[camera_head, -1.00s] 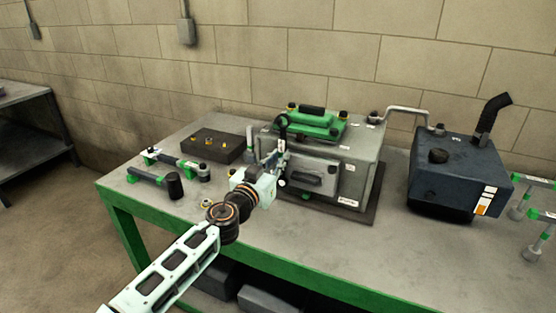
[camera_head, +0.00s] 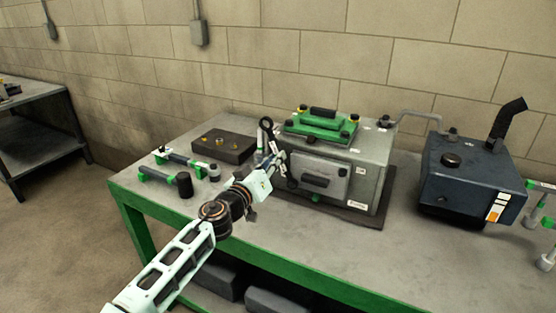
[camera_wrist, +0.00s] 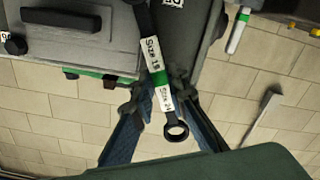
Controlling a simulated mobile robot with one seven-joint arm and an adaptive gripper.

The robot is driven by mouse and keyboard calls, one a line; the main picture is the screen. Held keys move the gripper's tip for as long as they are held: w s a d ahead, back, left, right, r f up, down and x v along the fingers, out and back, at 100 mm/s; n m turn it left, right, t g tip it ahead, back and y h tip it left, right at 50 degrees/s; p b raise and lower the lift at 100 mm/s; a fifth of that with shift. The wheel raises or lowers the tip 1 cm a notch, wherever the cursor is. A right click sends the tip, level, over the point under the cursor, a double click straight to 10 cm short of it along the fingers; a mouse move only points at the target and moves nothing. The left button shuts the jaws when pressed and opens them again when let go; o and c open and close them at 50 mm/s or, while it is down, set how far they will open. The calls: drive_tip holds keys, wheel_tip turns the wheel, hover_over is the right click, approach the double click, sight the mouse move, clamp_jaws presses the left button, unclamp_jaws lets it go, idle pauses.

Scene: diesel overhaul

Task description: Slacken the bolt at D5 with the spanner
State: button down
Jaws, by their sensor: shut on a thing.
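My gripper (camera_wrist: 163,92) is shut on the spanner, a dark double-ended tool with white size labels and a green band (camera_wrist: 160,76). In the head view the spanner (camera_head: 270,137) stands tilted, one ring up, by the left end of the grey engine block (camera_head: 368,182). In the wrist view its lower ring is free in the air, and its other end runs out at the top edge. My gripper (camera_head: 277,166) is in front of the block's left side. A cut-off white label (camera_wrist: 173,3), perhaps D5, shows beside the spanner. I cannot make out the bolt, or whether the spanner touches it.
A green cover (camera_head: 320,125) with a black handle tops the block. A dark board with brass fittings (camera_head: 226,147) and green-marked tools (camera_head: 160,176) lie left. A dark blue tank (camera_head: 470,180) stands right. The bench front (camera_head: 330,240) is clear.

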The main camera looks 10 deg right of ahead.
drive_tip(key=n, duration=0.1)
drive_tip(key=w+a+f+n, duration=0.1)
drive_tip(key=shift+a+n, duration=0.3)
drive_tip(key=f+n, duration=0.1)
drive_tip(key=w+a+n, duration=0.1)
drive_tip(key=shift+a+f+n, duration=0.15)
drive_tip(key=shift+f+n, duration=0.15)
drive_tip(key=shift+f, duration=0.05)
drive_tip(key=shift+b, duration=0.65)
drive_tip(key=shift+s+d+r+m+b, duration=0.15)
drive_tip(key=shift+s+r+m+b, duration=0.35)
drive_tip(key=shift+s+m+b, duration=0.25)
drive_tip(key=shift+s+d+r+m+b, duration=0.15)
drive_tip(key=shift+s+r+m+b, duration=0.35)
drive_tip(key=shift+m+b, duration=0.35)
